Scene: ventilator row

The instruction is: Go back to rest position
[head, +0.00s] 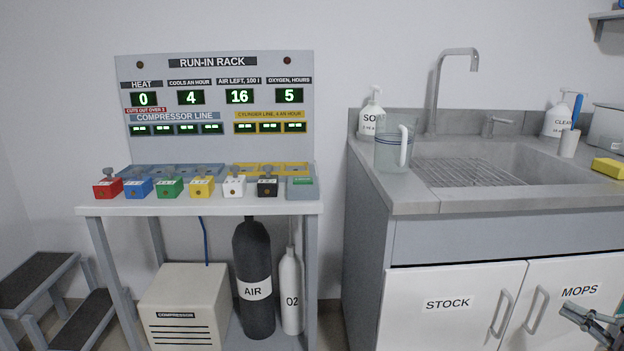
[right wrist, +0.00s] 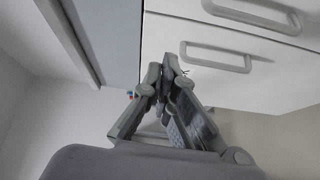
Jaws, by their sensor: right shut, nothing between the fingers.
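My right gripper (head: 591,318) shows at the lower right of the head view, in front of the cupboard door labelled MOPS (head: 578,291). In the right wrist view its fingers (right wrist: 168,68) meet at the tips, with nothing between them. White cupboard fronts with grey handles (right wrist: 215,58) lie beyond the fingers there. My left gripper is in neither view. The run-in rack (head: 215,100) stands at the left, with small red, blue, green, yellow, white and black units (head: 170,188) in a row on its shelf.
The sink counter (head: 400,188) holds a clear jug (head: 386,155), soap bottle (head: 372,115) and yellow sponge (head: 608,168). Under the rack are a compressor (head: 185,300), AIR cylinder (head: 253,265) and O2 cylinder (head: 290,280). A step stool (head: 35,280) stands at far left.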

